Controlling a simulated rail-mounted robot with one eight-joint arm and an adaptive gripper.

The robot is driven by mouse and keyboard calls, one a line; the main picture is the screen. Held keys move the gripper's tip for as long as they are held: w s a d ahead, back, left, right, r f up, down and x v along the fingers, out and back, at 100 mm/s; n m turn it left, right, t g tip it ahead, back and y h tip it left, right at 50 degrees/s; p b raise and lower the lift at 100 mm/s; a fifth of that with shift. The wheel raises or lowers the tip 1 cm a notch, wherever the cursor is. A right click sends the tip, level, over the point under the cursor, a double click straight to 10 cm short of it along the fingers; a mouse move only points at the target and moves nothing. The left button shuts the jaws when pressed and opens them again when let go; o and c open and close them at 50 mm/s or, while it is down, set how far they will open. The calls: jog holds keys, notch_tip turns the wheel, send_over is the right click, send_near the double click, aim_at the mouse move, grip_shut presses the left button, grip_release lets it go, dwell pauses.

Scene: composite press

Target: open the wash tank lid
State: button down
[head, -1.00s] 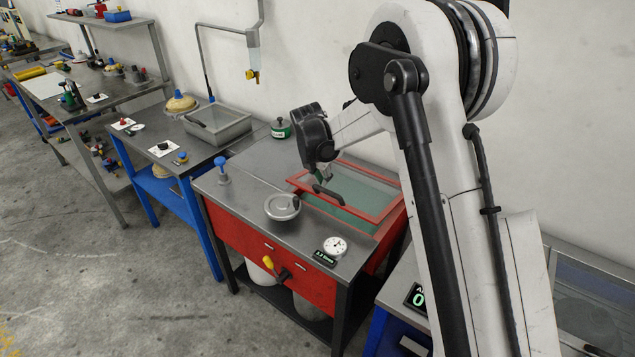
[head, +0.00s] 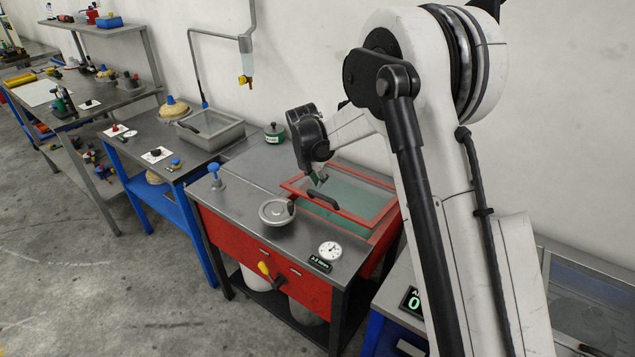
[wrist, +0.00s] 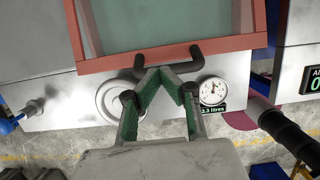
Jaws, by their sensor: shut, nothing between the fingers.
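The wash tank lid (head: 388,207) is a red frame around a clear panel on the steel-topped bench. A green strip shows under its front edge in the head view, so that edge looks a little raised. Its black bar handle (head: 322,199) is on the front edge. The handle also shows in the wrist view (wrist: 188,66), in front of the red frame (wrist: 115,63). My gripper (head: 317,179) is over the lid close to the handle. In the wrist view its green-padded fingers (wrist: 162,73) meet at the tips beside the handle, empty. I cannot tell whether they touch it.
A round metal lid (head: 277,211) and a white dial gauge (head: 330,250) stand on the bench in front of the tank. A blue-topped fitting (head: 217,172) is at the bench's left. A green canister (head: 274,133) stands behind. A grey basin (head: 211,131) is farther left.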

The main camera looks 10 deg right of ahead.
jog(key=shift+w+d+r, duration=0.1)
jog(key=shift+r, duration=0.2)
jog(key=shift+w+d+r+g+y, duration=0.3)
jog(key=shift+w+r, duration=0.05)
jog(key=shift+r, duration=0.35)
dwell(1.1)
